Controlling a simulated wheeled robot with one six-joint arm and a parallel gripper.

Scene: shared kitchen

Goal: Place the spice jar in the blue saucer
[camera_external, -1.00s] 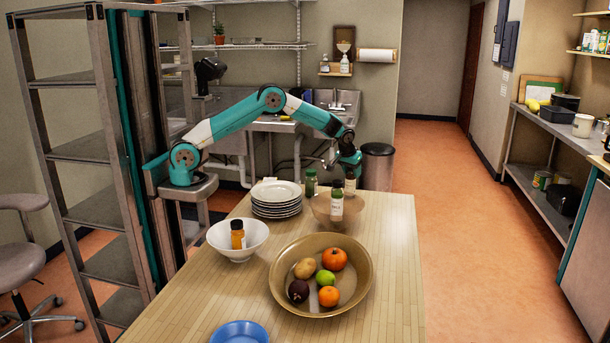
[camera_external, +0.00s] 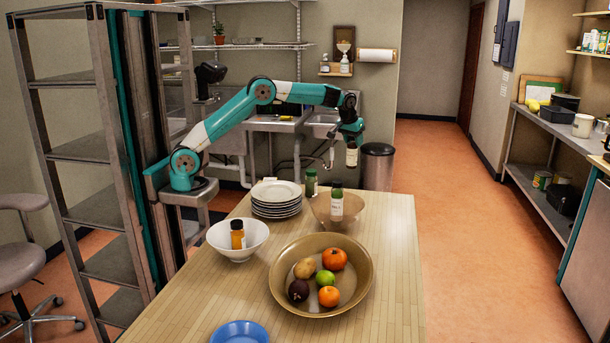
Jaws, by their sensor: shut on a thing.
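My gripper (camera_external: 351,146) is shut on a spice jar (camera_external: 352,158), a small pale-labelled jar that hangs upright below it. The jar is in the air above the far end of the table, over the area of the brown bowl. Its cap is hidden by the gripper. The blue saucer (camera_external: 239,332) lies at the near edge of the table, cut off by the bottom of the picture. It looks empty in the part that shows, and my gripper is far from it.
Between gripper and saucer are a plate stack (camera_external: 277,208), a white bowl (camera_external: 255,243) with an orange jar (camera_external: 238,238), and a large fruit bowl (camera_external: 288,305).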

